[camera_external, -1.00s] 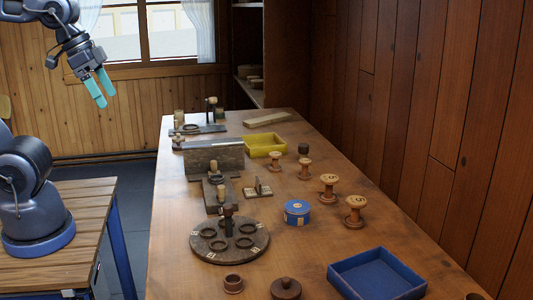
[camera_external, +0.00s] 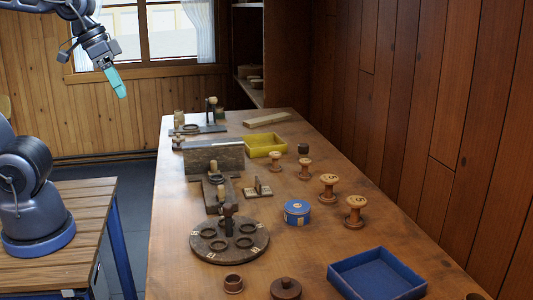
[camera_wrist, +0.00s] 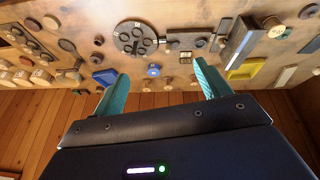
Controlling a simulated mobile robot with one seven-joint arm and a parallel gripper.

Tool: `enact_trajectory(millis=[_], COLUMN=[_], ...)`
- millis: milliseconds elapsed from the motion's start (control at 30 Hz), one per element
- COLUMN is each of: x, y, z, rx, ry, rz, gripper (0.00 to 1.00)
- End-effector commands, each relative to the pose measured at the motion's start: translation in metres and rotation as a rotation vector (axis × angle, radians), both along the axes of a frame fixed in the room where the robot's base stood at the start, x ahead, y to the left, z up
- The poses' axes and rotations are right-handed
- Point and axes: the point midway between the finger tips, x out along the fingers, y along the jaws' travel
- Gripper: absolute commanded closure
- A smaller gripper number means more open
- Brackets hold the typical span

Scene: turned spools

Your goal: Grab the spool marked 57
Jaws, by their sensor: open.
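Several turned wooden spools stand upright in a row on the workbench's right side. The nearest spool (camera_external: 355,211) and the one behind it (camera_external: 328,188) have dark marks on their tops, too small to read for certain. Two smaller spools (camera_external: 305,169) and (camera_external: 275,161) stand farther back. I cannot tell which spool is marked 57. My gripper (camera_external: 118,86), with teal fingers, is high above the floor left of the bench, far from the spools. In the wrist view my gripper (camera_wrist: 160,69) is open and empty, its fingers wide apart.
The workbench (camera_external: 185,275) carries a blue tin (camera_external: 297,211), a blue tray (camera_external: 375,276), a yellow tray (camera_external: 266,145), a round board with rings (camera_external: 205,252) and an upright dark block (camera_external: 215,160). A plank wall (camera_external: 430,110) runs along the right side.

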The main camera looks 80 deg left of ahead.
Motion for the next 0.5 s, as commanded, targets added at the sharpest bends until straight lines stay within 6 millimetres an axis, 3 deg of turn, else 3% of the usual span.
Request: enact_trajectory(millis=[267,500], x=[0.080,0.151], y=[-0.012,-0.023], z=[0.014,0.014], rx=[-0.172,-0.311], ry=[0.038,0.077], rz=[0.287,0.543], gripper=[0.24,0.24])
